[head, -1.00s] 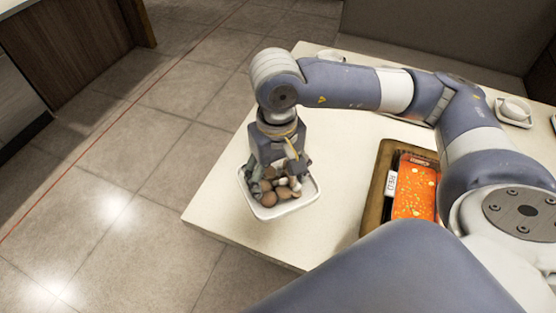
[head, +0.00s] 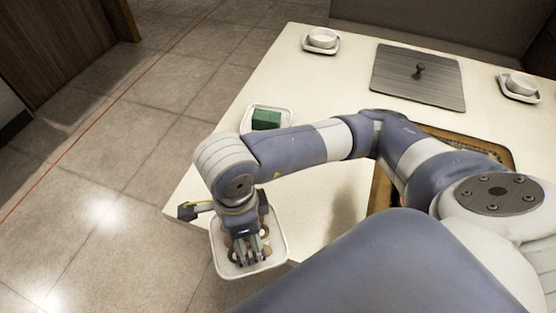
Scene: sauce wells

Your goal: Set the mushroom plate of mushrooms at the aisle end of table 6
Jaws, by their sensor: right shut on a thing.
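The mushroom plate (head: 282,245) is a white, rounded square dish with brown mushrooms in it. It shows at the near left end of the cream table (head: 310,197), overlapping the front edge in the picture. My right gripper (head: 248,250) points down over the dish and is shut on it. The gripper hides much of the dish's middle and some of the mushrooms. I cannot tell whether the dish touches the tabletop or hangs above it. My left gripper is not in view.
A white plate with a green block (head: 266,119) sits on the table's left side. A grey board with a dark knob (head: 418,72) lies further back. A brown tray (head: 492,148) is partly behind my arm.

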